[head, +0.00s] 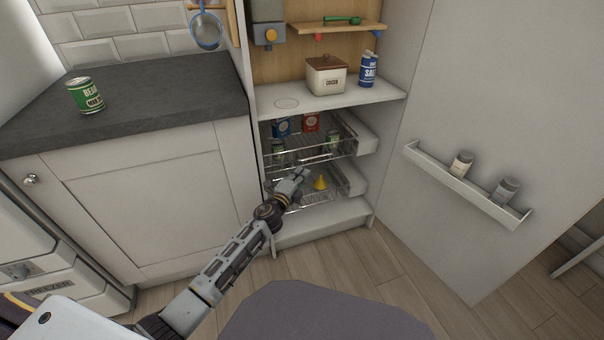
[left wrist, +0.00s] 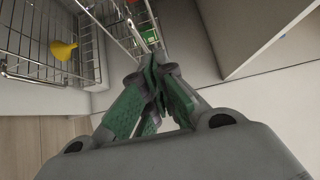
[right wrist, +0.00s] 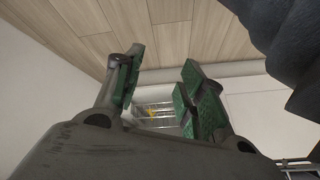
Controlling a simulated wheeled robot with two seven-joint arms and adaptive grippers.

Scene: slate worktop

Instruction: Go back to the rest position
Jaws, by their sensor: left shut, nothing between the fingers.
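My left gripper (head: 298,177) is in front of the pull-out wire baskets of the tall cupboard in the head view. In the left wrist view its green-padded fingers (left wrist: 154,62) are closed together with nothing between them. The wire baskets lie to the left of and beyond these fingertips. My right gripper is outside the head view. In the right wrist view its fingers (right wrist: 160,72) stand apart with nothing between them.
A yellow funnel (head: 320,183) sits in the lower basket (head: 342,190), close to my left gripper. Cans and boxes stand in the upper basket (head: 340,150). The open door (head: 490,110) carries a jar rack (head: 465,192). A green can (head: 86,95) stands on the worktop (head: 170,95).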

